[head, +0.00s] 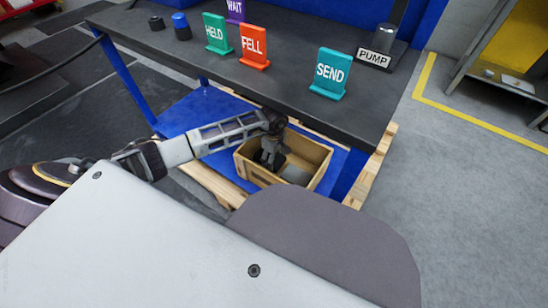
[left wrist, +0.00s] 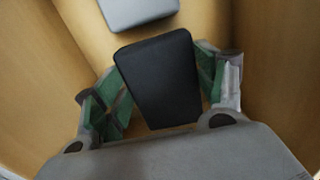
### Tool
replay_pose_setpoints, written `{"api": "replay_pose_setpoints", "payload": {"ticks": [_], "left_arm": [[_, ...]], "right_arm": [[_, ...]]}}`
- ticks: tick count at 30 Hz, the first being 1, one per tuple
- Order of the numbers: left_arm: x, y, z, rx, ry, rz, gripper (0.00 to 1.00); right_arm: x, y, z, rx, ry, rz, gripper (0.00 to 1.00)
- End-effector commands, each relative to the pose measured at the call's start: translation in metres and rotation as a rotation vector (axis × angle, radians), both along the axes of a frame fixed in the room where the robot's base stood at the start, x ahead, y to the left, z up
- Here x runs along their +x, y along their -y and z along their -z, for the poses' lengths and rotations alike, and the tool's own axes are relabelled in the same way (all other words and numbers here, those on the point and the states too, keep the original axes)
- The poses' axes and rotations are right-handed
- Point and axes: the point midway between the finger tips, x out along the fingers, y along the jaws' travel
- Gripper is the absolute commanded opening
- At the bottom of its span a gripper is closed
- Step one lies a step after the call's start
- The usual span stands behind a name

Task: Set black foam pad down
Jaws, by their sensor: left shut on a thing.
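The black foam pad (left wrist: 158,82) is between the two fingers of my left gripper (left wrist: 160,88) in the left wrist view, and the gripper is shut on it. In the head view my left gripper (head: 268,158) reaches down inside a wooden box (head: 259,174), near its left side. The pad is hard to make out there against the dark gripper. I cannot tell whether the pad touches the box floor. A grey pad or block (left wrist: 138,12) lies in the box beyond the black pad, and it also shows in the head view (head: 296,175). My right gripper is not in view.
The box stands on a blue surface (head: 205,110) under the edge of a dark table (head: 290,100). On the table stand a green HELD sign (head: 216,33), an orange FELL sign (head: 254,47), a teal SEND sign (head: 330,74) and a PUMP label (head: 374,59). The box walls are close around the gripper.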

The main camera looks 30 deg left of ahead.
Motion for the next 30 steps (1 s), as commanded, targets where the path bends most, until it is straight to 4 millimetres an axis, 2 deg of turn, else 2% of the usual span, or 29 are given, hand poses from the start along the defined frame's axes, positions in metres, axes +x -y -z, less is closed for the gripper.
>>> {"api": "replay_pose_setpoints", "payload": {"ticks": [15,16,21,30], "left_arm": [[0.0002,-0.0003,0.0073,0.000,0.000,-0.001,0.47],[0.0001,-0.0003,0.0073,0.000,0.000,-0.001,0.72],[0.0001,-0.0003,0.0073,0.000,0.000,-0.001,0.92],[0.0000,-0.0002,0.0074,0.000,0.000,0.000,0.92]], "right_arm": [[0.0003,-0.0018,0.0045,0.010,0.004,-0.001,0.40],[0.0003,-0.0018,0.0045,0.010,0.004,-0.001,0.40],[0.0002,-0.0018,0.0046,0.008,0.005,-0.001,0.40],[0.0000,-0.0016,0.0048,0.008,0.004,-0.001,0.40]]}}
